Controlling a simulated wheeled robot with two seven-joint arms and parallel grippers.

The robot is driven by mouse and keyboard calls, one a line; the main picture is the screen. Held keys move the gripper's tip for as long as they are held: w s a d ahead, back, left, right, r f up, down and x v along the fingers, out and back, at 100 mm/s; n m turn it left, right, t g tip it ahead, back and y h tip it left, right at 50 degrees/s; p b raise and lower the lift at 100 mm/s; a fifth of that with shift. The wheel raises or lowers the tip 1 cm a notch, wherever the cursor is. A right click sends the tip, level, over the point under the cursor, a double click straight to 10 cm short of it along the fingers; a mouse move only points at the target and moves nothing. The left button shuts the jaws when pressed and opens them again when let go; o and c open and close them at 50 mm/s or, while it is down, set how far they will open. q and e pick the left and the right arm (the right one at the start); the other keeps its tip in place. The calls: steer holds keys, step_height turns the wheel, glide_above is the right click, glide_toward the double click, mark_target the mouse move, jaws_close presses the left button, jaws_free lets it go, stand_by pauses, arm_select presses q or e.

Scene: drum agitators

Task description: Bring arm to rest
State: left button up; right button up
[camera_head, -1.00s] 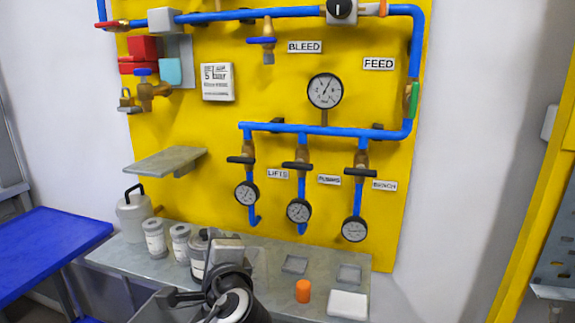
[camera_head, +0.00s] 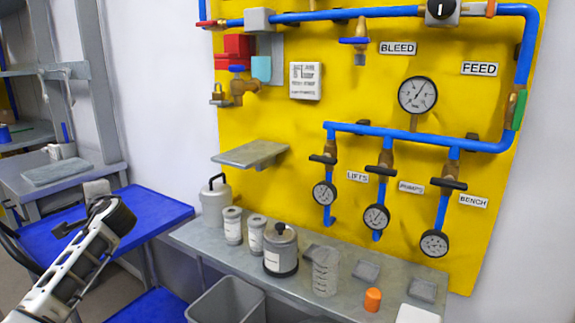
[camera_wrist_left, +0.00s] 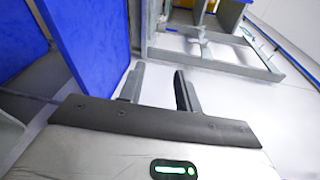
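My left arm (camera_head: 75,265) comes in from the lower left in the head view. It is raised in front of the blue table (camera_head: 165,212), clear of the bench and the yellow panel. In the left wrist view the two dark fingers of my left gripper (camera_wrist_left: 158,78) stand apart with nothing between them. Pale floor shows beyond them. My right gripper is in neither view.
The grey bench (camera_head: 205,238) holds a lidded pot (camera_head: 281,250), a clear beaker (camera_head: 326,270), an orange cylinder (camera_head: 373,299) and several canisters. A grey bin (camera_head: 228,303) stands in front. The yellow panel (camera_head: 345,95) carries blue pipes and gauges.

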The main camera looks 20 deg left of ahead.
arm_select(q)
steer(key=w+d+r+n+t+h, duration=0.3)
steer(key=w+d+t+h, duration=0.6)
steer(key=w+d+t, duration=0.15)
steer(key=s+d+f+m+g+h, duration=0.1)
steer(key=s+d+f+g+h, duration=0.2)
steer(key=d+f, duration=0.95)
steer(key=s+d+f+g+h, duration=0.1)
steer(key=s+d+f, duration=0.35)
steer(key=f, duration=0.25)
steer(key=s+d+f+h, duration=0.2)
steer(key=s+d+f, duration=0.2)
steer(key=s+f, duration=0.25)
steer(key=s+d+f+n+g+h, duration=0.1)
steer(key=s+d+f, duration=0.3)
steer(key=s+d, duration=0.3)
steer(key=s+d+f+g+h, duration=0.1)
steer(key=s+d+f, duration=0.3)
steer(key=s+d, duration=0.4)
steer(key=s+g, duration=0.1)
steer(key=s, duration=0.5)
steer(key=shift+s+n+h, duration=0.15)
steer(key=shift+n+h, duration=0.15)
steer(key=shift+n, duration=0.1)
steer(key=shift+f+g, duration=0.15)
steer(key=shift+g, duration=0.1)
stand_by(1.6)
